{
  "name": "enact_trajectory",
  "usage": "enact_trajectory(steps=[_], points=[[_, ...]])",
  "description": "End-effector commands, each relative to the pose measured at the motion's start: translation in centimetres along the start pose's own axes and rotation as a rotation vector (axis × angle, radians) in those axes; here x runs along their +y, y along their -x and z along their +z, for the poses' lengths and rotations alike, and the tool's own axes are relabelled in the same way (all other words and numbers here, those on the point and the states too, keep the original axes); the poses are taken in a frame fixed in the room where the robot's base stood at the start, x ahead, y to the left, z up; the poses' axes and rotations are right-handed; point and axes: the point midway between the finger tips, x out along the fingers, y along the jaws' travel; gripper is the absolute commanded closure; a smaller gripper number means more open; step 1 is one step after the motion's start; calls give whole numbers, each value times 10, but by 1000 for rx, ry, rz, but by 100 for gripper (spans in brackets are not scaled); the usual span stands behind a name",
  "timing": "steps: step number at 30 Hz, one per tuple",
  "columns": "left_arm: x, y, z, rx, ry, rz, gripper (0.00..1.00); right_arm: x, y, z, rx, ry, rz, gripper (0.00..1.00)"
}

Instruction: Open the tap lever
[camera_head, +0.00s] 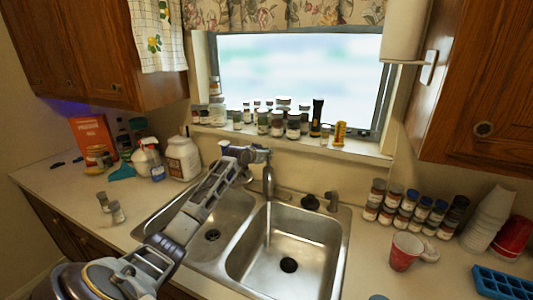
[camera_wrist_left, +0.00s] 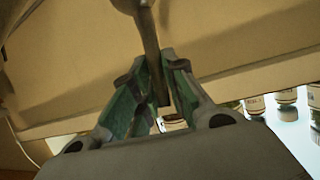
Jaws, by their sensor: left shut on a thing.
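The metal tap (camera_head: 268,183) stands at the back of the double sink, its spout pointing toward the front. A thin pale streak runs down below the spout into the right basin; I cannot tell for sure whether it is water. My left gripper (camera_head: 258,155) reaches over the left basin to the top of the tap. In the left wrist view, my left gripper (camera_wrist_left: 160,75) is shut on the thin grey tap lever (camera_wrist_left: 151,45), which passes between its green-padded fingers. In the head view the fingers hide most of the lever. My right gripper is not seen.
The steel sink (camera_head: 318,225) has two basins. A white jug (camera_head: 183,158) and spray bottles stand on the left counter. Two small jars (camera_head: 117,211) stand nearer the front. Several jars line the windowsill. A red cup (camera_head: 405,251) and spice jars (camera_head: 387,207) stand at right.

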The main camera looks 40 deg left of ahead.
Motion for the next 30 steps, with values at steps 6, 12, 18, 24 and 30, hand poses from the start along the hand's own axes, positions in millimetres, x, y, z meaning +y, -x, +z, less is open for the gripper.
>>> enact_trajectory(steps=[6,12,18,24,30], points=[[1,-1,0,-16,2,3,100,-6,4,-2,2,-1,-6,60],[1,-1,1,-16,2,3,100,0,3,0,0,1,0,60],[0,-1,0,-15,2,2,65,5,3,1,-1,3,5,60],[0,-1,0,-13,2,1,65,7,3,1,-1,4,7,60],[-1,0,0,-13,1,1,65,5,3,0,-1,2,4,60]])
